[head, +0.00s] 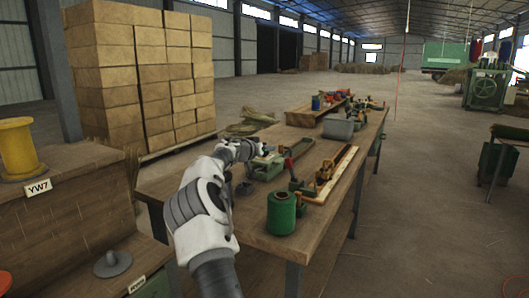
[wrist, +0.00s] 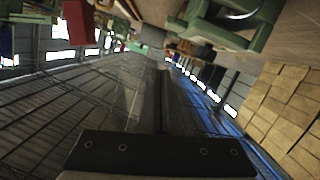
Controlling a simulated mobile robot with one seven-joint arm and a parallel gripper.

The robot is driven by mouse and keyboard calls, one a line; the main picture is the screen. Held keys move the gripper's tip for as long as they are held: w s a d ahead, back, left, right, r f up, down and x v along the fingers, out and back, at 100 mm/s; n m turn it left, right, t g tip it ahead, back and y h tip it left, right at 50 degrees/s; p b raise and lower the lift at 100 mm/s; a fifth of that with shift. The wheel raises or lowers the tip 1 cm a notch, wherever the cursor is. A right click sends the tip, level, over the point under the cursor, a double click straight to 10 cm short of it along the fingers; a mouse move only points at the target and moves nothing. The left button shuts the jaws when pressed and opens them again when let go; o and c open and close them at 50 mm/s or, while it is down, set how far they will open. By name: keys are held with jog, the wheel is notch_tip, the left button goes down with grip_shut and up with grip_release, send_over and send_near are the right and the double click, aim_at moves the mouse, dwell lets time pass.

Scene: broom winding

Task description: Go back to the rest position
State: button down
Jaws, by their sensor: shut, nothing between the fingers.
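My white and grey arm reaches over the long wooden workbench (head: 275,240) in the head view. My gripper (head: 262,150) is at its far end, above the left side of the bench by the green winding machine (head: 268,167). In the wrist view my gripper (wrist: 163,76) shows as a dark bar with thin fingers together in the middle. It is shut and holds nothing. Whether it touches the machine is hard to tell. The wrist view is rolled, with green machine parts (wrist: 235,25) at upper right.
A green spool (head: 281,213) stands at the bench's near edge. A grey bin (head: 338,127) sits farther back. A wooden shelf with a yellow spool (head: 17,148) is at the left. Stacked bales (head: 142,70) stand behind. The floor right of the bench is mostly clear.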

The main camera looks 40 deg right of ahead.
jog(key=v, duration=0.3)
jog(key=shift+s+a+r, duration=0.1)
jog(key=shift+s+a, duration=0.1)
